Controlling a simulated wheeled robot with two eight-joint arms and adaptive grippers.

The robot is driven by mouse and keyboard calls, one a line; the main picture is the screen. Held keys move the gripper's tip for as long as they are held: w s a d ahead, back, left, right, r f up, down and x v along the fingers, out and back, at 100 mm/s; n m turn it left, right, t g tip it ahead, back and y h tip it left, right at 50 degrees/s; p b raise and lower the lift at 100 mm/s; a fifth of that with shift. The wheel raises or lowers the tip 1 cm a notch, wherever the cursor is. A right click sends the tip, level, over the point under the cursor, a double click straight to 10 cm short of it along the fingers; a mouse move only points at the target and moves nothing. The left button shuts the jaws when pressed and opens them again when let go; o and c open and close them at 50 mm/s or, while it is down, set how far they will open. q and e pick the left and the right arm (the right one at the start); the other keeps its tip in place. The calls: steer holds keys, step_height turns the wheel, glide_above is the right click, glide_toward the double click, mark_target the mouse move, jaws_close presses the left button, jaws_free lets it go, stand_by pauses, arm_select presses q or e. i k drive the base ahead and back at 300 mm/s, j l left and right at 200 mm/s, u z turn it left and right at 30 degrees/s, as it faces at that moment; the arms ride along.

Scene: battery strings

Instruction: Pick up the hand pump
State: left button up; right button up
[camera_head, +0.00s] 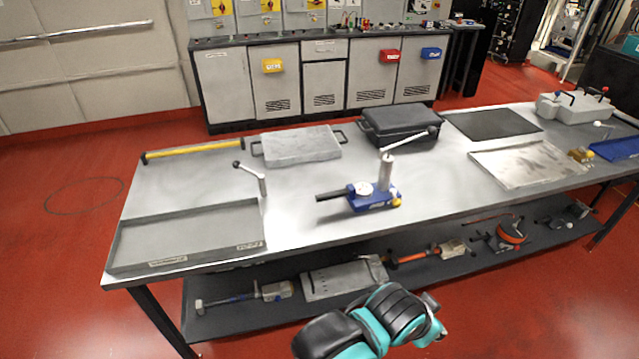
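The hand pump (368,197) stands upright on the grey table near its front middle. It has a blue base, a round white gauge, a grey upright cylinder, a lever slanting up to the right, a black bar pointing left and a yellow knob at the right. Nothing is touching it. One of my arms, teal and black, shows at the bottom middle, below the table's front edge. No fingers can be made out on it. Neither gripper is in view.
A shallow grey tray (190,207) lies at the table's left, with a black-knobbed lever (254,180) beside it. A yellow bar (193,150), a grey plate (297,144) and a black case (402,122) lie behind. Tools rest on the lower shelf (230,316). Bare tabletop surrounds the pump.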

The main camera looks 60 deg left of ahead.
mark_target(361, 197)
steer(key=u, duration=1.55)
steer(key=i+l+z, duration=0.15)
steer(key=i, duration=0.5)
steer(key=i+l+z, duration=0.15)
steer(key=i, duration=0.45)
